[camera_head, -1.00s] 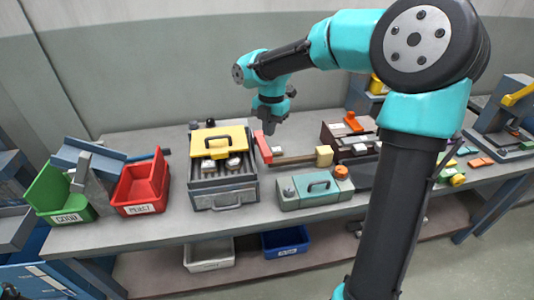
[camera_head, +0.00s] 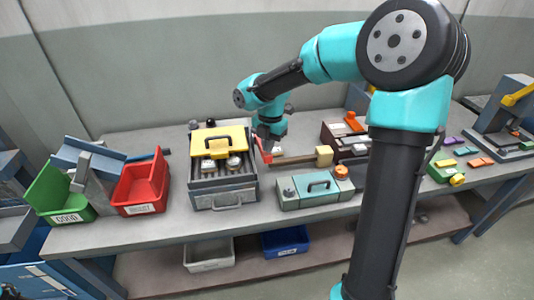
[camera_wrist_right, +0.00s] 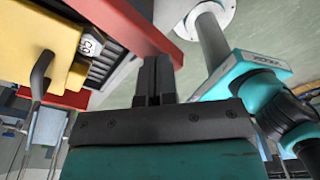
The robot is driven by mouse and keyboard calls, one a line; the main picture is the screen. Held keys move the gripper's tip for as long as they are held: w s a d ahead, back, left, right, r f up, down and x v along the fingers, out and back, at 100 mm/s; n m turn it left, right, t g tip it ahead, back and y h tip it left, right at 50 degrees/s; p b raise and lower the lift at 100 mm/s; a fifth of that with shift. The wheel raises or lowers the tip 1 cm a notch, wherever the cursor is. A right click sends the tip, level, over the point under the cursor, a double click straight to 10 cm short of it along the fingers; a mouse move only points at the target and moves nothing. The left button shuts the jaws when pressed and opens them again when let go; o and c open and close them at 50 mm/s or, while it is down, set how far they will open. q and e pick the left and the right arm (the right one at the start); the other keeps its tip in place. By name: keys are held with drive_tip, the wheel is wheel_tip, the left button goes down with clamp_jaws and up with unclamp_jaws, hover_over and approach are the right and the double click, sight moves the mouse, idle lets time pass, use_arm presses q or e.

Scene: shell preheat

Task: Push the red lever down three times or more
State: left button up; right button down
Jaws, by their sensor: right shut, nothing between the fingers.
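The red lever (camera_head: 265,154) is a narrow bar just right of the grey box with the yellow-handled top. My right gripper (camera_head: 268,145) is shut and empty, pointing down at the lever's far end. In the right wrist view its closed fingertips (camera_wrist_right: 156,62) overlap the red bar; I cannot tell for certain whether they press on it.
The grey drawer box (camera_head: 222,187) with the yellow top (camera_head: 221,138) stands left of the lever. A wooden bar (camera_head: 297,160) lies right of it. A teal case (camera_head: 315,190) is in front. Red (camera_head: 140,187) and green bins stand at the left.

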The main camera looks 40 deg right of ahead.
drive_tip(key=shift+f, duration=2.25)
drive_tip(key=d, duration=0.1)
drive_tip(key=w+d+r, duration=0.1)
drive_tip(key=shift+w+d, duration=0.1)
drive_tip(key=shift+d, duration=0.3)
wheel_tip(320, 180, up, 18)
drive_tip(key=f, duration=0.1)
hover_over(268, 156)
drive_tip(key=w+d, duration=0.4)
drive_tip(key=d, duration=0.2)
drive_tip(key=shift+r, duration=0.25)
